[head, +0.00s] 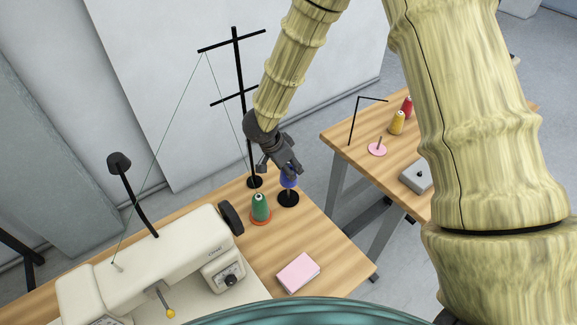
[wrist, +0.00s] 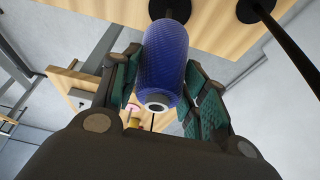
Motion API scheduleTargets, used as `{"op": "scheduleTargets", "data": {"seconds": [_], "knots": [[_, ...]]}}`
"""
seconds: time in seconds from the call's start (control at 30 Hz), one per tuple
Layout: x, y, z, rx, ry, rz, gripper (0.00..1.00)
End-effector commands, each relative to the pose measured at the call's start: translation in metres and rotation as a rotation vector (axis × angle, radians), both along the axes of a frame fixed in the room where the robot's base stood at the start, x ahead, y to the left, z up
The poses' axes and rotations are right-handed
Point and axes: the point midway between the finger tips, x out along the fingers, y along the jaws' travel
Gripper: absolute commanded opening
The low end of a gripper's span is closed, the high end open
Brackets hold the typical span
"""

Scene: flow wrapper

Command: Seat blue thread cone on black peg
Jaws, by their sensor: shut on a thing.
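The blue thread cone (head: 289,183) is under my gripper (head: 279,164) in the head view, over the round black base of the black peg (head: 288,199). In the wrist view the cone (wrist: 166,55) lies between the teal-padded fingers of my gripper (wrist: 162,80), which is shut on it. The cone's white-rimmed hollow end faces the wrist camera, and its far end points to the black base (wrist: 170,9). The peg's shaft is not visible. I cannot tell whether the cone touches the base or is still above it.
A green cone (head: 261,207) on a red-orange base stands close left. The thread stand's black pole (head: 243,100) rises just behind. A sewing machine (head: 160,265) and pink pad (head: 298,273) are nearer. A second table (head: 345,128) holds yellow and red cones and a pink peg.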

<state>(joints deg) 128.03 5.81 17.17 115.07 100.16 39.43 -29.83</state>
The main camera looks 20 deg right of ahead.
Motion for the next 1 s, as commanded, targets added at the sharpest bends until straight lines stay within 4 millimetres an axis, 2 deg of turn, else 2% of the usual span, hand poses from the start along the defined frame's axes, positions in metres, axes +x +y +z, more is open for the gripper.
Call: {"op": "scheduleTargets", "data": {"seconds": [1.0], "knots": [[0.0,0.0,-0.047,-0.001,-0.001,0.001,0.16]]}}
